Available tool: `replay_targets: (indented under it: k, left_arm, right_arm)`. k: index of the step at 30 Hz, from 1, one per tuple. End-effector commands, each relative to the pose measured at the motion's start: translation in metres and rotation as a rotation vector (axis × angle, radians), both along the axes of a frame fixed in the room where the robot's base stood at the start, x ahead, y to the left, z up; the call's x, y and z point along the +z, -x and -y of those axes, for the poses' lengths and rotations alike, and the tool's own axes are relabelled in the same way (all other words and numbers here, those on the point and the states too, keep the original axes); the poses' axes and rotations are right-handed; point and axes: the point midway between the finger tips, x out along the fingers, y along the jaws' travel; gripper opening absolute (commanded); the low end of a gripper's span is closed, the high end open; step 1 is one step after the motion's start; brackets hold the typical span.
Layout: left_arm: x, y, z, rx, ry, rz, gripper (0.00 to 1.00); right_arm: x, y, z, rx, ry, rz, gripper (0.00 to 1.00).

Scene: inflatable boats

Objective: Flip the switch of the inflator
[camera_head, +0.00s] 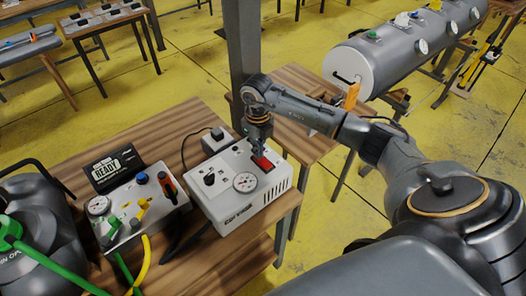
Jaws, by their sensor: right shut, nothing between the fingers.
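The inflator (229,200) is a white box with a dial gauge and a black knob on its top, standing on the wooden table near its right edge. Its red switch (263,163) is at the back right of the top. My right gripper (258,147) is shut and empty, pointing down just above and behind the switch. Whether its fingertips touch the switch I cannot tell. My left gripper is not in view.
Left of the inflator are a gauge panel (124,222) with yellow and green hoses and a black READY sign (113,167). A dark post (241,50) stands behind the table. A grey tank (385,52) lies at the back right.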

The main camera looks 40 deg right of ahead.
Motion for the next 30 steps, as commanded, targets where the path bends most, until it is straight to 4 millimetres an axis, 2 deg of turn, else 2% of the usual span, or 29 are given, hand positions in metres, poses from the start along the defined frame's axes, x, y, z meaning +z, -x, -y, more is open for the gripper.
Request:
replay_targets:
  k: [6, 11, 30]
  left_arm:
    - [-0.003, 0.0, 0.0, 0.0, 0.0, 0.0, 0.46]
    - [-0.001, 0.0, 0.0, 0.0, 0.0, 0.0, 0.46]
    - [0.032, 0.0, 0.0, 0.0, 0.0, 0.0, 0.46]
  right_arm:
    - [-0.005, 0.0, 0.0, 0.0, 0.0, -0.002, 0.0]
    - [-0.001, 0.0, 0.0, 0.0, 0.0, -0.001, 0.0]
    - [0.049, 0.0, 0.0, 0.0, 0.001, -0.001, 0.0]
